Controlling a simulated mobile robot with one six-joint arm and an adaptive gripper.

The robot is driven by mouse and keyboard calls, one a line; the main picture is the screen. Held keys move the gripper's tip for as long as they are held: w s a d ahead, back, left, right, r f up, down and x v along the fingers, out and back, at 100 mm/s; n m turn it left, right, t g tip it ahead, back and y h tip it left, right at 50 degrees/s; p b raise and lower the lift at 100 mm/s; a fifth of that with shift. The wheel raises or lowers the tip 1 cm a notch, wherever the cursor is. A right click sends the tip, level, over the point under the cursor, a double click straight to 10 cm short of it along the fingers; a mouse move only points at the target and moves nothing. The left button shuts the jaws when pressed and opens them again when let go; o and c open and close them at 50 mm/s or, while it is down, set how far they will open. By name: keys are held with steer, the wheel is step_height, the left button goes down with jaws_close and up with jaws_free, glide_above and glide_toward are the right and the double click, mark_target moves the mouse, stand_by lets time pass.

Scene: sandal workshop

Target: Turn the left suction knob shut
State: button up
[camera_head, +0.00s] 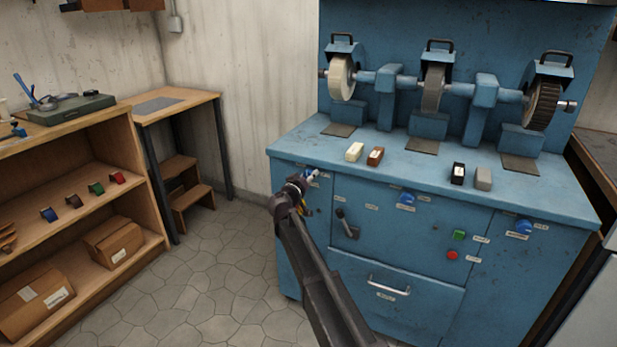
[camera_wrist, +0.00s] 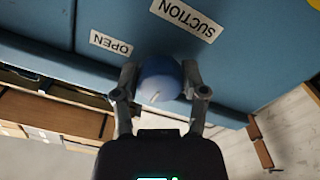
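The left suction knob (camera_wrist: 160,78) is blue and round with a small white mark, on the front of a blue grinding machine (camera_head: 390,230). In the wrist view it sits between the two fingers of my gripper (camera_wrist: 160,85), one on each side, and both appear to touch it. In the head view my gripper (camera_head: 306,184) is at the machine's upper left front. It hides most of the knob (camera_head: 312,174) there.
Two more blue knobs, a middle one (camera_head: 407,198) and a right one (camera_head: 523,227), are on the front. A lever (camera_head: 346,224), a green button (camera_head: 459,235) and a red button (camera_head: 452,255) are nearby. A wooden shelf (camera_head: 90,190) stands left; the floor (camera_head: 225,260) between is clear.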

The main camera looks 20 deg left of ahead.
steer(key=shift+o, duration=1.4)
steer(key=shift+s, duration=0.15)
steer(key=s+a, duration=0.1)
steer(key=s, duration=1)
steer(key=shift+s, duration=0.4)
